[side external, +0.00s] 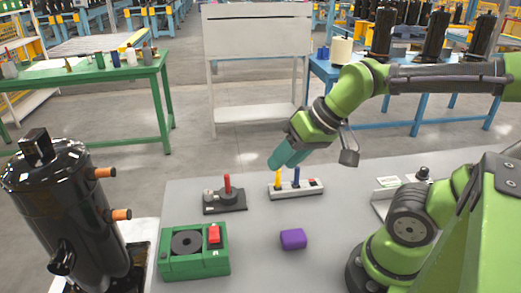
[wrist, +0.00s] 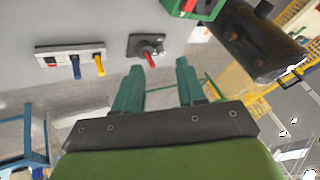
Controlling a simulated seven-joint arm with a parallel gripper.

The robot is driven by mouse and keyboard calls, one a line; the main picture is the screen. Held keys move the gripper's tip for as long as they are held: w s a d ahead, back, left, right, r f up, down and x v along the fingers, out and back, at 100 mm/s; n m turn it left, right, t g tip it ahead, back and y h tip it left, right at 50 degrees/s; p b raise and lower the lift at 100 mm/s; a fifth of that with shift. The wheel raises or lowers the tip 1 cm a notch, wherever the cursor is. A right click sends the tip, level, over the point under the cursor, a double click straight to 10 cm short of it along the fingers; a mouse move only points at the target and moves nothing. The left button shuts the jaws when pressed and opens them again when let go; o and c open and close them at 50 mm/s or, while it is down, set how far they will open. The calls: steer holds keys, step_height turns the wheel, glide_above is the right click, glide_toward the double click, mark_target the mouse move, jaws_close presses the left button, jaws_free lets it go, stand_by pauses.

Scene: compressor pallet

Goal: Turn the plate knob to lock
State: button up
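A dark plate (side external: 238,206) on the grey table carries an upright red handle (side external: 227,183) and a small grey round part. It also shows in the wrist view (wrist: 136,44), with the red handle (wrist: 150,57) pointing toward my fingertips. This may be the plate knob. A black knob (side external: 422,173) also stands by a white plate (side external: 387,182) at the right, partly behind my arm. My gripper (side external: 284,160) is open and empty, its teal fingers apart.
A white strip (side external: 312,189) with yellow and blue levers and a red switch lies right of the dark plate. A green box (side external: 180,265) with a red switch and a purple block (side external: 293,239) lie nearer. A black compressor (side external: 68,215) stands left.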

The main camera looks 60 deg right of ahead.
steer(key=w+n+g, duration=0.2)
steer(key=w+n, duration=0.1)
steer(key=w, duration=0.5)
steer(key=n+g+h, duration=0.2)
steer(key=n+g, duration=0.2)
steer(key=n, duration=1.5)
glide_above(208, 191)
step_height(208, 191, down, 3)
step_height(208, 191, down, 17)
steer(key=shift+s+f, duration=0.1)
jaws_close()
